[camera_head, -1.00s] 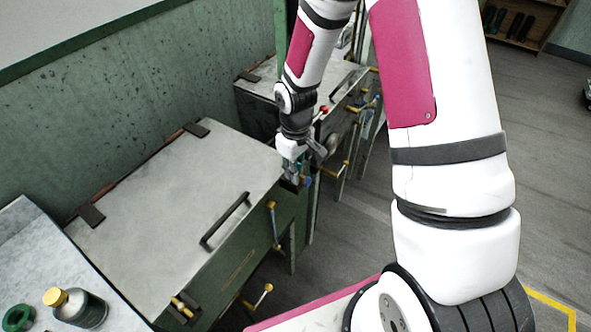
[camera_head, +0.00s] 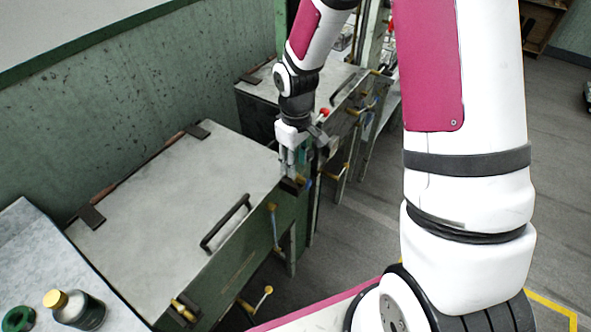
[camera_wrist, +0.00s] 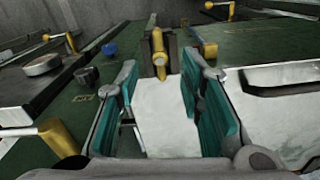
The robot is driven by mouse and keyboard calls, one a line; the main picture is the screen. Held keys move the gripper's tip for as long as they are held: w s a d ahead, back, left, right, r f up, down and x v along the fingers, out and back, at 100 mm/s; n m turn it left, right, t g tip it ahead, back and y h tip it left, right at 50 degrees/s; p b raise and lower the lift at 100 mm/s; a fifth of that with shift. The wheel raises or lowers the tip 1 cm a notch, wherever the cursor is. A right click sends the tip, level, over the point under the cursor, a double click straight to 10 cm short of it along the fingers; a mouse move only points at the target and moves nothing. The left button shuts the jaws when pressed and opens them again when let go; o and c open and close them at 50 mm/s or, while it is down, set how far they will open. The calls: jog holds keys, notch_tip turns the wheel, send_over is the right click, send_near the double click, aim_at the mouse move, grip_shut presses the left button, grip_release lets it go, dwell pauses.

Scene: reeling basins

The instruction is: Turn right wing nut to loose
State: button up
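A yellow, brass-coloured wing nut (camera_wrist: 159,50) sits on a dark bracket (camera_wrist: 153,62) on the green basin front in the wrist view. My gripper (camera_wrist: 160,95) is open, its teal finger pads on either side of a pale strip of surface. The wing nut shows beyond the fingertips, lined up with the gap between them and apart from both. In the head view my gripper (camera_head: 292,168) points down at the right front corner of the near basin lid (camera_head: 170,205); the right wing nut cannot be made out there. Another wing nut (camera_head: 183,309) shows at the lid's left front corner.
A black lid handle (camera_head: 225,222) and a yellow-ended lever (camera_head: 273,225) lie near the gripper. A second basin (camera_head: 265,82) stands close behind. A bottle (camera_head: 75,309) and green ring (camera_head: 18,318) are at lower left. Open floor lies right.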

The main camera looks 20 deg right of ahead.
notch_tip(320, 180, up, 8)
jog(key=shift+f, duration=0.25)
dwell(0.4)
jog(key=s+r+m+t, duration=0.2)
jog(key=s+r, duration=0.4)
jog(key=r, duration=0.7)
jog(key=s+r+m+t+b, duration=0.1)
jog(key=s+r+m+t, duration=0.2)
jog(key=s+r, duration=0.4)
jog(key=s, duration=0.5)
jog(key=shift+s+m+t+b, duration=0.25)
jog(key=shift+m+t+b, duration=0.05)
jog(key=shift+b, duration=0.1)
jog(key=shift+d+r, duration=0.1)
jog(key=shift+c, duration=0.5)
